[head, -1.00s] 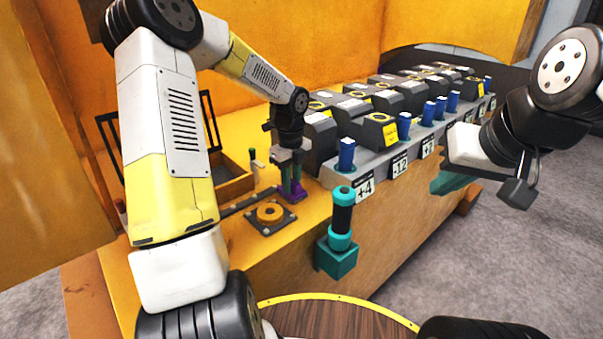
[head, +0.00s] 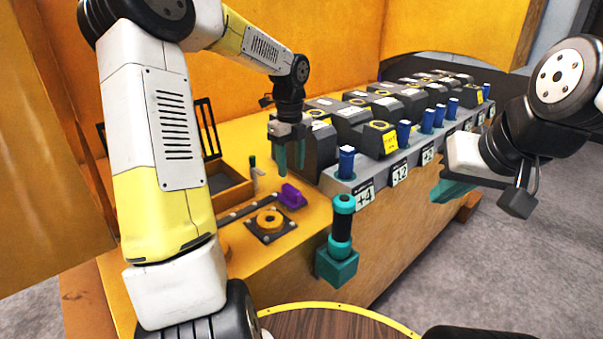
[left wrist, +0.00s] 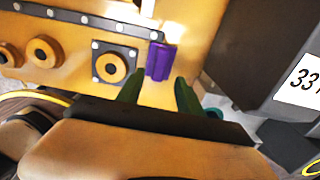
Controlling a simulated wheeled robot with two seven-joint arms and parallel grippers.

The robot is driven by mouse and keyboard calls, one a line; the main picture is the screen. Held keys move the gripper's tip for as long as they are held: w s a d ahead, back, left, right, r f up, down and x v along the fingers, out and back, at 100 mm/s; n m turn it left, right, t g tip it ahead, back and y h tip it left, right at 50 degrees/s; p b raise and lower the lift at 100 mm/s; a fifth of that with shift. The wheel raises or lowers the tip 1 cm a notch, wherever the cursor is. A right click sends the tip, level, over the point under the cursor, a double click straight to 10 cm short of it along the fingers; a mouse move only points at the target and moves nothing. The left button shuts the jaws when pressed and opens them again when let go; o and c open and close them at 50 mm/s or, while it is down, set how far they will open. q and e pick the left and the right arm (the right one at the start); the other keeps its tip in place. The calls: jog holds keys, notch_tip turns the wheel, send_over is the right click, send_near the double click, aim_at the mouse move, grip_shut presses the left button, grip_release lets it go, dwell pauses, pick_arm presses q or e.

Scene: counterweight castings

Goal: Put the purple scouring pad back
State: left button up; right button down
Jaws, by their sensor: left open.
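The purple scouring pad (head: 292,196) lies on the yellow worktop, beside a dark strip and near the front edge. It also shows in the left wrist view (left wrist: 160,61), beyond my fingertips. My left gripper (head: 291,170) is open and empty, above the worktop just behind the pad in the head view. Its two green fingers (left wrist: 156,85) are apart and do not touch the pad. My right gripper (head: 453,190) is at the right, in front of the casting rack. Its teal fingers show edge-on, so I cannot tell whether they are open.
A square plate with a yellow ring (head: 270,222) lies left of the pad. A tray (head: 228,186) stands further back. Grey castings (head: 376,140) and blue-handled pieces (head: 346,160) stand on the labelled rack to the right. A teal-based handle (head: 341,240) stands in front of the worktop.

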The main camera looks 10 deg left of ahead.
pick_arm(q)
jog(key=s+d+r+n+t, duration=0.1)
jog(key=s+r+n+t, duration=0.1)
jog(key=s+r+n, duration=0.6)
jog(key=s+r+n+t+h, duration=0.1)
jog(key=s+r+n+t, duration=0.1)
jog(key=s+n, duration=0.6)
jog(key=s+d+r+n+t+h, duration=0.1)
jog(key=s+r+n+t, duration=0.1)
jog(key=s+n, duration=0.6)
jog(key=shift+s+n, duration=0.15)
jog(key=shift+n, duration=0.35)
jog(key=shift+s, duration=0.1)
